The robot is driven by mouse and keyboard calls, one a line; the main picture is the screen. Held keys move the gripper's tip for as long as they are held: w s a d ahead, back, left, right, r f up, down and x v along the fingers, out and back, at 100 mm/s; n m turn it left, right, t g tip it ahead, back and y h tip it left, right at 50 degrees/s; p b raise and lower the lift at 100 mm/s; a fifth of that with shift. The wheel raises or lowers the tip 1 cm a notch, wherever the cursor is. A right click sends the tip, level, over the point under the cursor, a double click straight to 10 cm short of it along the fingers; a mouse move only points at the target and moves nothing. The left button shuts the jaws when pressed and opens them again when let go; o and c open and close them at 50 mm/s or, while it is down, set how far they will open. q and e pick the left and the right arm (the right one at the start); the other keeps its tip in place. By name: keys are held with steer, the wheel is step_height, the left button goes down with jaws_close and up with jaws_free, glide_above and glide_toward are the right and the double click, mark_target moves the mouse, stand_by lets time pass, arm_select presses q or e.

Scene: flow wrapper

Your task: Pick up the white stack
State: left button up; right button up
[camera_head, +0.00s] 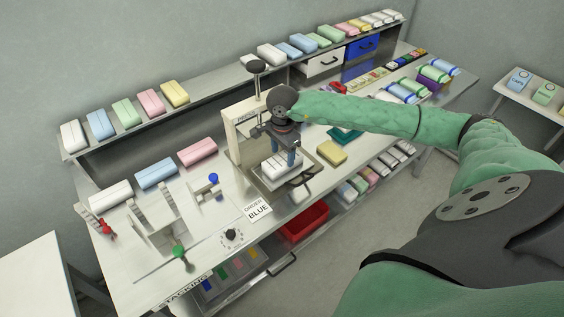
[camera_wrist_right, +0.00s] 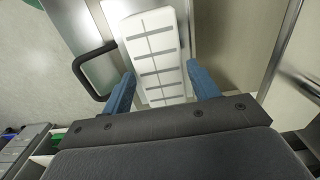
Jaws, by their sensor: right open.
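The white stack (camera_head: 279,166) lies on a metal plate under the press-like stand at the middle of the bench. In the right wrist view the white stack (camera_wrist_right: 156,60) shows as a long white block with grey bands. My right gripper (camera_head: 284,156) is over the stack, pointing down. In the right wrist view its two blue fingers (camera_wrist_right: 160,85) are apart, one on each side of the stack's near end. I cannot tell whether they touch it. My left gripper is not in view.
The stand's beige column (camera_head: 240,132) rises just left of my right gripper. A black handle (camera_wrist_right: 88,70) sits beside the stack. A yellow block (camera_head: 331,152) lies to the right. Pink (camera_head: 197,151) and blue (camera_head: 156,173) blocks lie left.

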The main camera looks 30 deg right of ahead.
mark_target(283, 158)
step_height(283, 158, down, 3)
steer(key=shift+r, duration=0.15)
steer(key=shift+f, duration=0.35)
steer(key=shift+c, duration=0.7)
steer(key=c, duration=0.5)
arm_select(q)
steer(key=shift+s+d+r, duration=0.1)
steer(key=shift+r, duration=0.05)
arm_select(e)
steer(key=shift+r, duration=0.1)
